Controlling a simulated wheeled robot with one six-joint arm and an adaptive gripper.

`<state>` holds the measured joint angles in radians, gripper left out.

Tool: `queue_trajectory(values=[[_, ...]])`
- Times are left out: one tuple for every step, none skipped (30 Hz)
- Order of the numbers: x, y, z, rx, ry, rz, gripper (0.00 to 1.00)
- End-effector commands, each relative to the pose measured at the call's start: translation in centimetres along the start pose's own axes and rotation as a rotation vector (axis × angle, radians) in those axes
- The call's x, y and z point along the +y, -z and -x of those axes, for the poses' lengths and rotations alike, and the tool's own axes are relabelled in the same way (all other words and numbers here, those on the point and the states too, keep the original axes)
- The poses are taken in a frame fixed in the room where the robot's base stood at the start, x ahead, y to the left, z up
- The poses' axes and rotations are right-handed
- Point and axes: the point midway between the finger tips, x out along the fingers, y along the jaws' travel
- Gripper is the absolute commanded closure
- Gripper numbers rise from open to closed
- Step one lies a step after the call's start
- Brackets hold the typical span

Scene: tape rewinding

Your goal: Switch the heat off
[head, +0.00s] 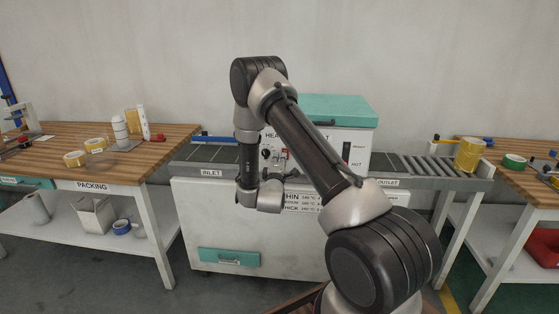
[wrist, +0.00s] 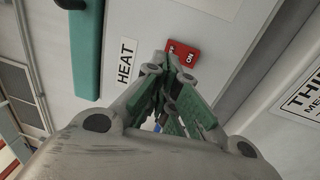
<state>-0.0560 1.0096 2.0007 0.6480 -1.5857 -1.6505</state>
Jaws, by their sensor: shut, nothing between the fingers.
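The red heat switch (wrist: 183,55) sits on a pale panel in the wrist view, beside a white HEAT label (wrist: 125,61). It bears the word ON at its right end; the marking at its left end is partly covered. I cannot tell which way it is set. My gripper (wrist: 163,82) is shut and empty, with its green-padded fingers pointing at the switch's lower left part. I cannot tell whether the tips touch it. In the head view the white heating unit (head: 356,152) with a teal lid stands behind my arm, which hides part of its front.
A roller conveyor (head: 425,165) runs out right of the unit, marked OUTLET. Left is the INLET bed (head: 208,155). A packing table (head: 165,135) with tape rolls stands at the left. A teal handle (wrist: 85,45) lies left of the label in the wrist view.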

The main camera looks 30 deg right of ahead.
Motion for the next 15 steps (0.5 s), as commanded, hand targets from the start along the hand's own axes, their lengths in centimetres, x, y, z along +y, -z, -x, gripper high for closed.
queue_trajectory(values=[[0.1, 0.1, 0.6, 0.003, 0.002, 0.001, 1.0], [0.2, 0.1, 1.0, 0.003, 0.002, 0.001, 1.0], [0.3, 0.1, 1.4, 0.004, 0.002, 0.002, 1.0], [0.4, 0.1, 1.8, 0.003, 0.001, 0.001, 1.0], [0.5, 0.1, 2.1, 0.003, 0.001, 0.001, 1.0], [0.6, 0.1, 2.6, 0.003, 0.002, 0.001, 1.0], [0.7, 0.1, 3.0, 0.003, 0.002, 0.001, 1.0], [0.8, 0.1, 3.4, 0.004, 0.001, 0.001, 1.0], [1.0, 0.1, 3.9, 0.004, 0.001, 0.001, 1.0], [1.1, 0.1, 4.3, 0.003, 0.002, 0.002, 1.0], [1.2, 0.1, 4.7, 0.003, 0.002, 0.001, 1.0], [1.3, 0.1, 5.4, 0.004, 0.002, 0.001, 1.0], [1.4, 0.1, 5.9, 0.004, 0.002, 0.001, 1.0], [1.5, 0.1, 6.3, 0.004, 0.001, 0.002, 1.0], [1.7, 0.1, 7.0, 0.004, 0.002, 0.002, 1.0]])
